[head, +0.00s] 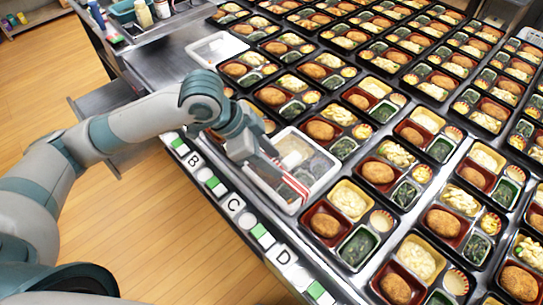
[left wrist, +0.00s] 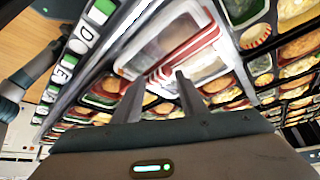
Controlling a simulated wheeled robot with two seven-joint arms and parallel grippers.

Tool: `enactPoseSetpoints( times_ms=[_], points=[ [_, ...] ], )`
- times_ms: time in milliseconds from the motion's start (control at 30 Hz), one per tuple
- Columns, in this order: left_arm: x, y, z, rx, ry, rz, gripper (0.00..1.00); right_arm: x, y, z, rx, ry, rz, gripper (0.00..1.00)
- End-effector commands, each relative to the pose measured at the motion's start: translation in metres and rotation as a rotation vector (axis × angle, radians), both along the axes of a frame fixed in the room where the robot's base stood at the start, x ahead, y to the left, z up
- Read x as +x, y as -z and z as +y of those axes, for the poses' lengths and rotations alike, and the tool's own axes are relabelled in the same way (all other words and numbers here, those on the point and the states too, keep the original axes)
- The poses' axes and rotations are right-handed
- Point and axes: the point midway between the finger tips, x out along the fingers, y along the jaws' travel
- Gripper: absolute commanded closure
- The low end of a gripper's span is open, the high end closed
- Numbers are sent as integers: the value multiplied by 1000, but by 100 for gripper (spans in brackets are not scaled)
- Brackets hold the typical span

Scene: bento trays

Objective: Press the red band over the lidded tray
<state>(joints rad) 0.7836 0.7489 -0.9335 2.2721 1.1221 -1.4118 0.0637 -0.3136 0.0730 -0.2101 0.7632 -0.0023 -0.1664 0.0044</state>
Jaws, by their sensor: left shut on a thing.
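Many open black bento trays (head: 380,172) fill the table right and behind. Lettered labels with green and white blocks (head: 262,236) line the front edge. Bare wooden floor (head: 150,215) lies left.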

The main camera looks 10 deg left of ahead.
Motion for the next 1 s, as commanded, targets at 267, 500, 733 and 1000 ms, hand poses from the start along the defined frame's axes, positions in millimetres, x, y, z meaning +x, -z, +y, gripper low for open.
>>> enactPoseSetpoints(
  times_ms=[267, 500, 733, 1000],
  points=[
    [0, 7, 0, 0, 0, 0, 83, 0, 0, 0, 0, 0, 0, 69],
    [0, 13, 0, 0, -1, -1, 83, 0, 1, 0, 0, 0, 0, 69],
    [0, 19, 0, 1, -1, 1, 83, 0, 1, 0, 0, 0, 0, 69],
    [0, 25, 0, 0, 0, 0, 83, 0, 1, 0, 0, 0, 0, 69]
  ],
)
